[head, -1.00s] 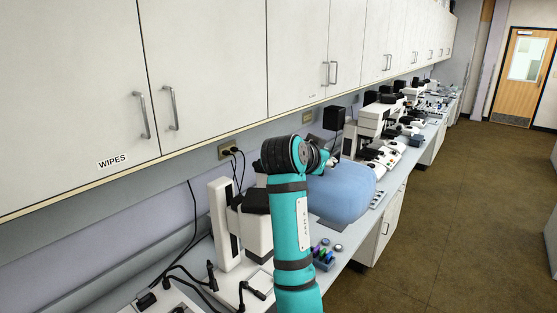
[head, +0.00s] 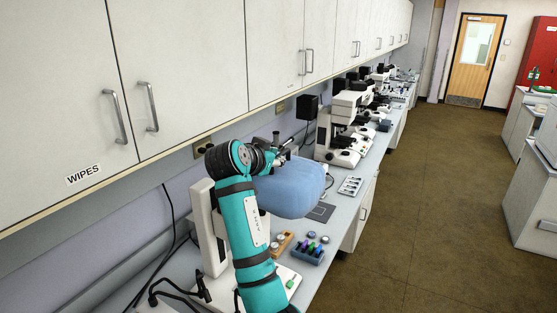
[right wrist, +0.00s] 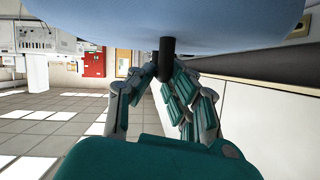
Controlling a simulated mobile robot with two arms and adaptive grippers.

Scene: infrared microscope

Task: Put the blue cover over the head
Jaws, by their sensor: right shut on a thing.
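The blue cover (head: 296,188) is a soft-looking rounded dome held above the bench, beside a dark mat (head: 321,212). My right gripper (head: 283,150) is shut on its top; in the right wrist view the fingers (right wrist: 160,76) close around the black knob (right wrist: 167,58) on the blue cover (right wrist: 165,22). The white microscope stand (head: 207,228) rises at the left. My teal right arm stands in front of it and hides most of its head, so the head's outline cannot be made out. My left gripper is not in view.
A blue rack of coloured-cap vials (head: 308,252) and a wooden block (head: 281,244) stand on the bench below the cover. Black cables (head: 180,285) lie at the front left. White microscopes (head: 345,125) stand farther along. Wall cabinets (head: 200,55) hang above.

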